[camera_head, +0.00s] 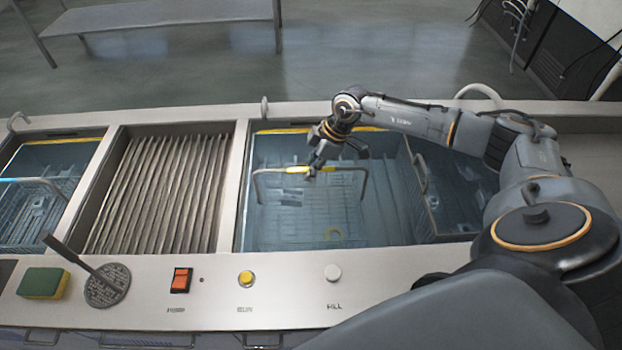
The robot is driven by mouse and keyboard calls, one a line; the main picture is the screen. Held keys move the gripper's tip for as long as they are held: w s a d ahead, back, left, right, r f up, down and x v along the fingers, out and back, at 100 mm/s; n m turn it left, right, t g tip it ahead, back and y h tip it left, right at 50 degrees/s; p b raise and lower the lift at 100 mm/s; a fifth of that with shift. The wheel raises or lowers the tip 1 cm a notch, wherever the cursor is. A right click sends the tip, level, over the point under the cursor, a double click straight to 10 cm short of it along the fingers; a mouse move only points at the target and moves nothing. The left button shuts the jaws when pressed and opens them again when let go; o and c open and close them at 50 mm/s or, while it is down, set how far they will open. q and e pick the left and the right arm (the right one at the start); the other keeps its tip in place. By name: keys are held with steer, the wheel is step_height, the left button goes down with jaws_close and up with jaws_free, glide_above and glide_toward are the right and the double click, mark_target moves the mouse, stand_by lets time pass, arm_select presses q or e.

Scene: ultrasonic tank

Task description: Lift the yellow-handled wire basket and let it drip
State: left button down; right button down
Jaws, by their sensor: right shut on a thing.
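The yellow-handled wire basket (272,206) is in the right-hand water tank (342,245), its wire body showing through the water. Its arched metal handle with a yellow grip (296,170) stands above the basket. My right gripper (312,172) is shut on the handle at the right end of the yellow grip. A few small parts show inside the basket, too blurred to name. I cannot tell whether the basket is clear of the tank floor. My left gripper is not in view.
A ribbed drain section (160,190) lies left of the tank. Beyond it is another tank with a blue-handled basket (42,215). A sponge (43,283), a round mesh skimmer (106,286), a red switch (180,280) and buttons sit along the front panel.

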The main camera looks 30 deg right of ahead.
steer(key=shift+w+r, duration=0.1)
steer(key=shift+r, duration=0.1)
step_height(320, 180, up, 22)
stand_by(0.9)
steer(key=shift+r, duration=0.15)
stand_by(5.7)
